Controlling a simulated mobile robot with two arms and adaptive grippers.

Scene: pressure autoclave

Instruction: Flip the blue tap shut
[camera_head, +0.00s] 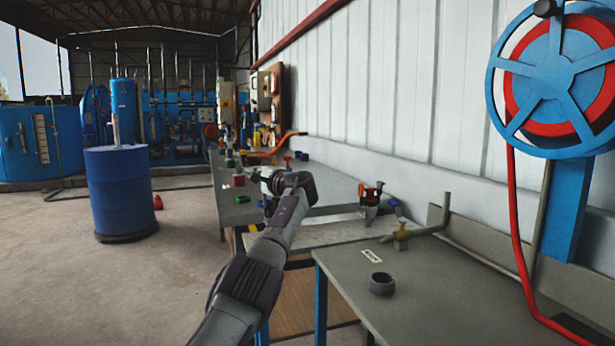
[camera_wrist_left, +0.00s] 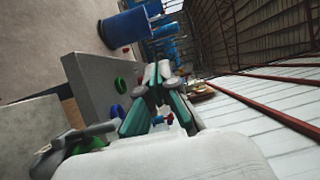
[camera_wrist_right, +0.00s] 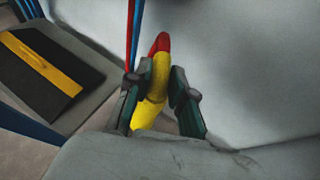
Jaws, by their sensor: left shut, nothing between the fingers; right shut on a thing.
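A brass valve body (camera_head: 401,236) sits at the end of a bent grey pipe behind the near bench in the head view. A small blue part (camera_head: 393,203) shows just above it, probably the tap's lever; its angle is too small to tell. My left gripper (camera_head: 264,180) is shut and empty over the farther bench, left of the valve and apart from it. Its closed fingers also show in the left wrist view (camera_wrist_left: 158,72). My right gripper (camera_wrist_right: 156,88) is shut on a yellow thing with a red tip (camera_wrist_right: 153,85); it is outside the head view.
A red-and-dark fitting (camera_head: 370,198) is on the bench behind. A blue wheel with a red hose (camera_head: 556,70) rises at the right. A blue drum (camera_head: 121,195) stands on the open floor at the left.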

